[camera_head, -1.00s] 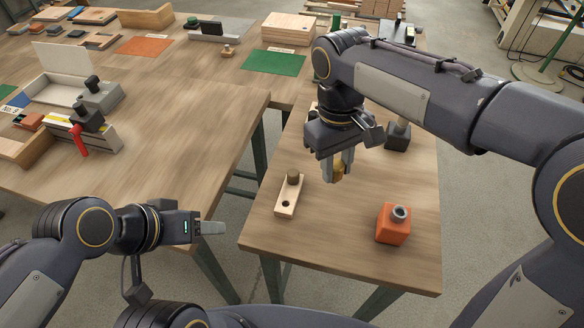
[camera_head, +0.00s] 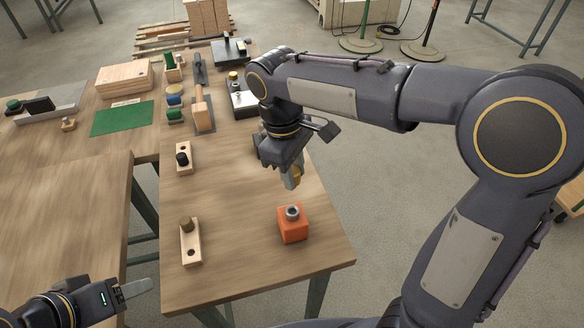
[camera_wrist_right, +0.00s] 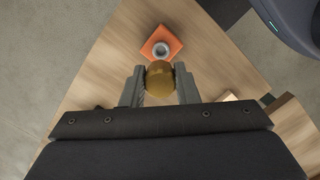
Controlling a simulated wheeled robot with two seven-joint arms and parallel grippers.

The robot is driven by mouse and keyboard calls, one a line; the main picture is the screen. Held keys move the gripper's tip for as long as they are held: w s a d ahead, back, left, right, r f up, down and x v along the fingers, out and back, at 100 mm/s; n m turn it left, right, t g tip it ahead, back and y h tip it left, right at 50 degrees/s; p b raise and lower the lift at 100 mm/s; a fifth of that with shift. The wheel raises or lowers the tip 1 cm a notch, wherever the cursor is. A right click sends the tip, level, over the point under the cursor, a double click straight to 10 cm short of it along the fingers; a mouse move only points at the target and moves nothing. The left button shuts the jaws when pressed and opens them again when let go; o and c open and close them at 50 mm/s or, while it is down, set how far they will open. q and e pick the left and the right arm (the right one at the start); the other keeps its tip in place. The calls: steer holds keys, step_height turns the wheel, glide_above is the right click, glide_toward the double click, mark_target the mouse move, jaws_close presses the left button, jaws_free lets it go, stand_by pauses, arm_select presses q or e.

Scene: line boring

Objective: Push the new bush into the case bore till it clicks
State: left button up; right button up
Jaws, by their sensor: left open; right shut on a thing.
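The orange case (camera_head: 293,228) stands on the near right of the work table, with a grey ring around its bore (camera_head: 292,212) on top. My right gripper (camera_head: 292,180) is shut on a brass-coloured bush (camera_head: 297,173) and holds it above the table, apart from the case and behind it in the head view. In the right wrist view the bush (camera_wrist_right: 159,74) sits between the fingers, and the case (camera_wrist_right: 172,38) shows just beyond it with its bore facing the camera. My left gripper (camera_head: 136,289) is open and empty at the lower left, away from the case.
A similar block (camera_head: 184,158) lies farther back. Tools and a green mat (camera_head: 122,118) are at the back. Bare table surrounds the case; the right edge is close.

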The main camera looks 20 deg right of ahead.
step_height(320, 180, down, 5)
steer(key=b, duration=0.3)
steer(key=shift+f, duration=0.1)
steer(key=shift+f+b, duration=0.85)
steer(key=shift+f, duration=0.45)
steer(key=shift+f+b, duration=0.75)
steer(key=shift+f, duration=0.75)
steer(key=o, duration=1)
steer(key=shift+o, duration=0.2)
steer(key=r+p, duration=0.5)
steer(key=a+r+p, duration=0.1)
steer(key=r+p, duration=0.1)
steer(key=r, duration=0.1)
steer(key=shift+w+p, duration=0.3)
steer(key=shift+w, duration=0.1)
